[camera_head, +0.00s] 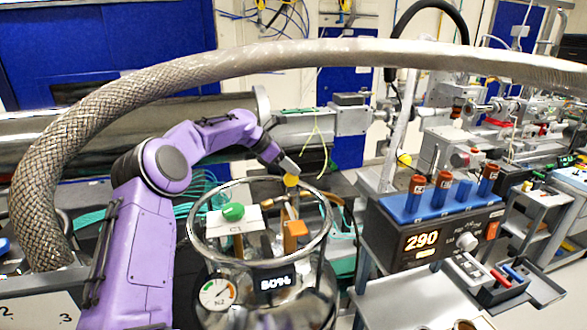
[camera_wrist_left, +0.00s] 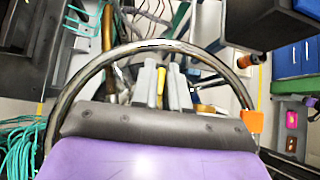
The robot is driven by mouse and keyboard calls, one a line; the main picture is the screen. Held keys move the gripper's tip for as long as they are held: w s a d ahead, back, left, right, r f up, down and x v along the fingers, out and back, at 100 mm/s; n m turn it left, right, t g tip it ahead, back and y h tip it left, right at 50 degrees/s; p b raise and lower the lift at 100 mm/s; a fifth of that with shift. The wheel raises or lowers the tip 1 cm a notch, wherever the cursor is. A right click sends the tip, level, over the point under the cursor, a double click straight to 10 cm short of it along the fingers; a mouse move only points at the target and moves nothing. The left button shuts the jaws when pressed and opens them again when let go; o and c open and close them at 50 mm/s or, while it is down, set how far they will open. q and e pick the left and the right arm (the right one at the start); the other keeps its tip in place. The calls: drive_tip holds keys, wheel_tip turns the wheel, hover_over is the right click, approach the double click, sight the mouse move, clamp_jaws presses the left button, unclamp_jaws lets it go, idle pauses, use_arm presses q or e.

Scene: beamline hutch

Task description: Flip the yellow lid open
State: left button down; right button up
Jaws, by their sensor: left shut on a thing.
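My left arm comes in from the left in the head view, and its gripper (camera_head: 286,167) is over the far rim of a round glass vessel (camera_head: 191,222). It is shut on a small yellow piece (camera_head: 292,181), which looks like part of the yellow lid. In the left wrist view the two grey fingers (camera_wrist_left: 162,88) stand close together with yellow (camera_wrist_left: 162,73) between them. The fingers hide most of the piece, so I cannot tell how the lid is tilted. My right gripper is not in view.
Inside or behind the glass are a green knob (camera_head: 233,212) and an orange block (camera_head: 296,229). A thick braided hose (camera_head: 225,62) arches over the arm. To the right stands a box reading 290 (camera_head: 422,240), with several capped tubes in a blue rack (camera_head: 400,205).

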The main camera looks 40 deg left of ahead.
use_arm(q)
drive_tip(key=c, duration=1.3)
unclamp_jaws()
drive_tip(key=shift+a+r, duration=0.15)
drive_tip(key=shift+r, duration=0.1)
drive_tip(key=shift+o, duration=0.2)
drive_tip(key=shift+f, duration=0.1)
drive_tip(key=shift+s+a+r, duration=0.15)
drive_tip(key=shift+s+r, duration=0.05)
drive_tip(key=shift+r, duration=0.05)
drive_tip(key=b+v, duration=0.1)
drive_tip(key=v, duration=0.9)
drive_tip(key=shift+f, duration=0.15)
